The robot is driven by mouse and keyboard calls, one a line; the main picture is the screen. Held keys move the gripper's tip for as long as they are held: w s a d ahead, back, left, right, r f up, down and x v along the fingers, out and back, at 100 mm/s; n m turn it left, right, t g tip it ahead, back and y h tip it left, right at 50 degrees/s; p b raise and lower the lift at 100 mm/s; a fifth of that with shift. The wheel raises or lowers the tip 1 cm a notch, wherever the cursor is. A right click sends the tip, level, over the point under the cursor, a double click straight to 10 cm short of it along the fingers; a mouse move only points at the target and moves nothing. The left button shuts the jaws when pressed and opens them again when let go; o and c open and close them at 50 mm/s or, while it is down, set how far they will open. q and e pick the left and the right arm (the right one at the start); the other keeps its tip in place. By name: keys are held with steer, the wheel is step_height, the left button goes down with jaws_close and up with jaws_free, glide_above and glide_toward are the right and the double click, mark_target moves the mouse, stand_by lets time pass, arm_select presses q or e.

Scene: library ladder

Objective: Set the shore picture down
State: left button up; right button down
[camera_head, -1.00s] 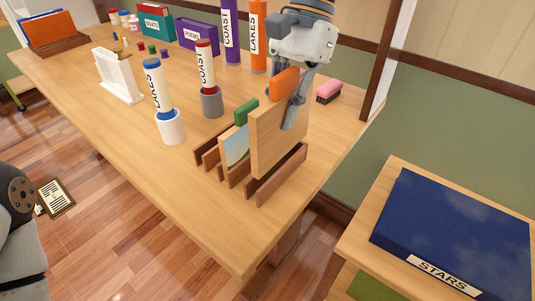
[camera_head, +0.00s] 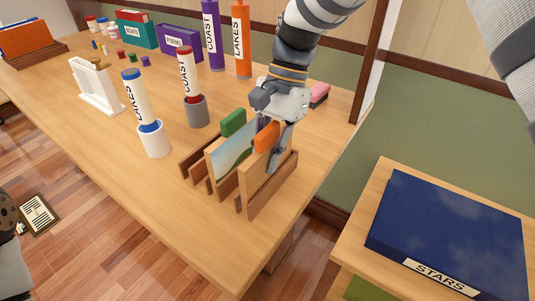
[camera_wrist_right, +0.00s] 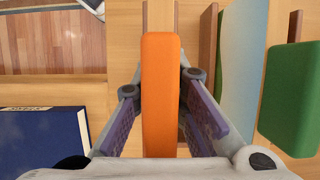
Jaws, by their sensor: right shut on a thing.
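My right gripper (camera_head: 279,150) is shut on the orange tab (camera_head: 267,137) of a wooden picture board (camera_head: 256,180). The board stands upright in the slatted brown rack (camera_head: 190,164), in the place nearest the right front. Its side towards the head camera is plain wood, so its picture is hidden. Its lower edge is down among the slats; I cannot tell whether it touches bottom. A second board (camera_head: 228,155) with a painted blue and green scene and a green tab (camera_head: 233,122) stands beside it. The wrist view shows the orange tab (camera_wrist_right: 161,95) between the fingers.
A white cup with the LAKES tube (camera_head: 154,139) and a grey cup with the COAST tube (camera_head: 196,110) stand left of the rack. A blue STARS box (camera_head: 445,235) lies on a lower stand at right. The table's front is clear.

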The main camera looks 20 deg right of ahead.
steer(key=c, duration=1.6)
jaws_free()
steer(key=shift+f, duration=0.1)
steer(key=v, duration=1.2)
steer(key=shift+b, duration=0.3)
